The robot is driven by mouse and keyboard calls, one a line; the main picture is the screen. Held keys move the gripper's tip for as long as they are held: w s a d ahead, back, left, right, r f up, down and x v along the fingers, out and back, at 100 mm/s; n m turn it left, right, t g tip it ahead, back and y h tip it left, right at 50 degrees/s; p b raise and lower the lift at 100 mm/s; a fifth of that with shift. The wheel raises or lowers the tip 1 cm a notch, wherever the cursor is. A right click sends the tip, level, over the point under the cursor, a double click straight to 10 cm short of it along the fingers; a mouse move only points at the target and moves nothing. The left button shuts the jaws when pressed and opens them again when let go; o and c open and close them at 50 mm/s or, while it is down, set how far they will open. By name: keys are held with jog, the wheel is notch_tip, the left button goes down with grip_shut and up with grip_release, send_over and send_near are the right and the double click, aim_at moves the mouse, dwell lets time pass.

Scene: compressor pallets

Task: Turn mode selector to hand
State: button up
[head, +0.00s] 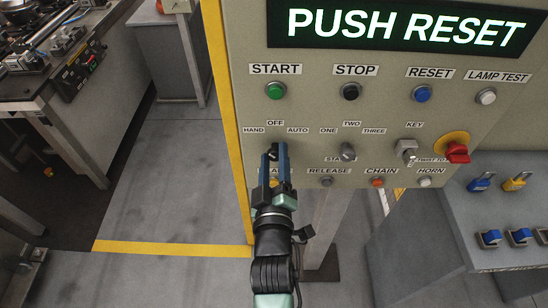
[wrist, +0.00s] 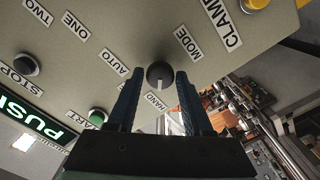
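The mode selector (wrist: 160,75) is a round dark knob with a white pointer mark, seen between my fingertips in the wrist view. Its mark points down in that picture, towards the HAND label (wrist: 155,101). The AUTO label (wrist: 113,62) lies to its left and the MODE label (wrist: 187,45) to its upper right. My gripper (wrist: 158,82) is open, with one finger on each side of the knob and visible gaps. In the head view my gripper (head: 275,150) is below the OFF label (head: 275,123) and mostly hides the knob. Contact cannot be told.
The control panel (head: 310,108) carries a START button (head: 275,91) above, a second selector (head: 347,152) and key switch (head: 406,150) to the right, and a red emergency knob (head: 457,153). RELEASE (head: 327,181) and other buttons sit below.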

jog(key=shift+o, duration=1.1)
jog(key=shift+s, duration=0.1)
jog(key=shift+s+f, duration=0.1)
jog(key=shift+s, duration=0.2)
jog(key=s+b, duration=0.3)
jog(key=s, duration=0.9)
jog(key=shift+r, duration=0.2)
jog(key=w+r+m+t, duration=0.3)
jog(key=w+r, duration=0.2)
jog(key=r, duration=0.9)
jog(key=s+r+m+t, duration=0.3)
jog(key=r, duration=1.3)
jog(key=s+r+m+t, duration=0.3)
jog(key=r, duration=1.4)
jog(key=shift+s+r, duration=0.2)
